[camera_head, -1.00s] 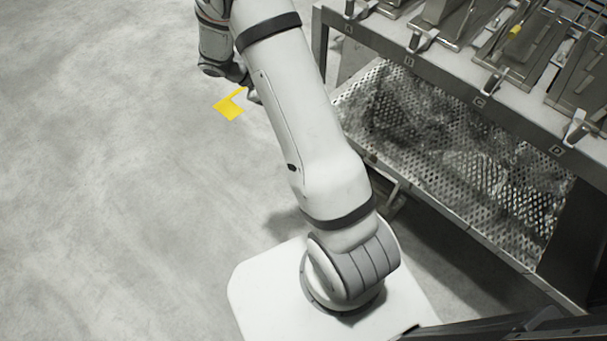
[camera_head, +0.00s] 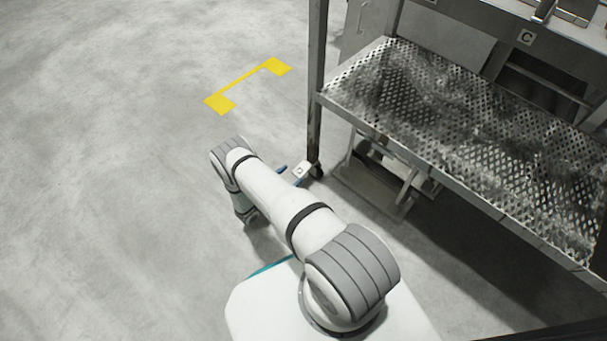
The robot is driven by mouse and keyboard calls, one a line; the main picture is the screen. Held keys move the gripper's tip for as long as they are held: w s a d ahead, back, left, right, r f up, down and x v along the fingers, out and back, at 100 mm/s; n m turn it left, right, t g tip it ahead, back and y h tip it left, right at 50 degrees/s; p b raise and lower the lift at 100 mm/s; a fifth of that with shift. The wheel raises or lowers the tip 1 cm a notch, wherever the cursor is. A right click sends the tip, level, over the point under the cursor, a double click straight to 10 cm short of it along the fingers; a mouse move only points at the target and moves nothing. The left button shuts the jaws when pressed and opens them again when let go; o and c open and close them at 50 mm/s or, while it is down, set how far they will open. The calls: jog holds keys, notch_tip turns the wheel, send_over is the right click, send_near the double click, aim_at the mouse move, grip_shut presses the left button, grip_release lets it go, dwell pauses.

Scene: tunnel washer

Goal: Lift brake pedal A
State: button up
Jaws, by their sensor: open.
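A small pale plate with a dark mark (camera_head: 305,170) shows low at the foot of the frame's near-left post. It may be brake pedal A, but its letter is too small to read. Two narrow bluish tips, which look like the fingers of my gripper (camera_head: 291,174), stick out past my forearm beside this plate. They are apart, with no object clearly held between them. I cannot tell whether they touch the plate. The rest of my gripper is hidden behind my arm.
A metal frame with a perforated, stained shelf (camera_head: 440,120) fills the right side. Its upright post (camera_head: 316,90) stands close to the fingers, with a dark caster (camera_head: 317,171) at its foot. Yellow floor markings (camera_head: 248,83) lie at left on open concrete floor.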

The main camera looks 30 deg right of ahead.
aim_at(299, 173)
jog(key=shift+s+f+t, duration=0.2)
jog(key=shift+f+t, duration=0.1)
jog(key=shift+f, duration=0.5)
jog(key=shift+d+f, duration=0.1)
jog(key=shift+d, duration=0.15)
jog(key=b+x, duration=0.2)
jog(key=x, duration=0.5)
jog(key=shift+d, duration=0.1)
jog(key=c, duration=1.4)
